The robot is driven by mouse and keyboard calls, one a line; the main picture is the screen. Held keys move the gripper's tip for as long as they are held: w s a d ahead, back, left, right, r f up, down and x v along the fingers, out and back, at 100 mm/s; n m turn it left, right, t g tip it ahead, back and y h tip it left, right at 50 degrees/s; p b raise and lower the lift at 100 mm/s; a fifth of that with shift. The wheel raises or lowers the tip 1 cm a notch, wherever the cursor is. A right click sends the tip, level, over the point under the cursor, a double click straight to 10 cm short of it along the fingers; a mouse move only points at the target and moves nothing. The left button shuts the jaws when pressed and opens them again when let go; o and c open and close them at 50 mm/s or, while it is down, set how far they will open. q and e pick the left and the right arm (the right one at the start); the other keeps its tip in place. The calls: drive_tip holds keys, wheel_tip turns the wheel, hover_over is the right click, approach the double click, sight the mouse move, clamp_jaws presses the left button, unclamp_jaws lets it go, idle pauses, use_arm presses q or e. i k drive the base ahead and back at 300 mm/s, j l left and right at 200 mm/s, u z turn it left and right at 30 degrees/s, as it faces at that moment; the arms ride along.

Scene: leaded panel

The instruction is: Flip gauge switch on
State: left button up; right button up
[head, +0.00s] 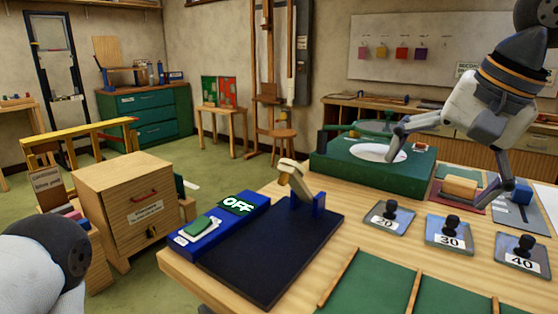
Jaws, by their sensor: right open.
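The gauge (272,255) lies on the near left of the wooden table, with a dark flat plate and a blue housing along its left side. A raised sign on the housing reads "OFF" (237,204). A green switch (198,226) sits on a pale plate beside the sign. A cream arm (295,180) leans up by a blue bracket at the gauge's back. My right gripper (450,172) is open and empty at the upper right, above the table and well away from the switch. My left arm shows at the lower left edge, with its gripper out of view.
A green box with a white disc (377,152) stands behind the gauge. Tiles with black knobs marked 20 (389,216), 30 (450,231) and 40 (521,251) lie to the right. A green tray with wooden dividers (415,288) is in front. A wooden cabinet (142,208) stands left.

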sight(201, 224)
drive_tip(key=k+j, duration=0.9)
drive_tip(key=k, duration=0.15)
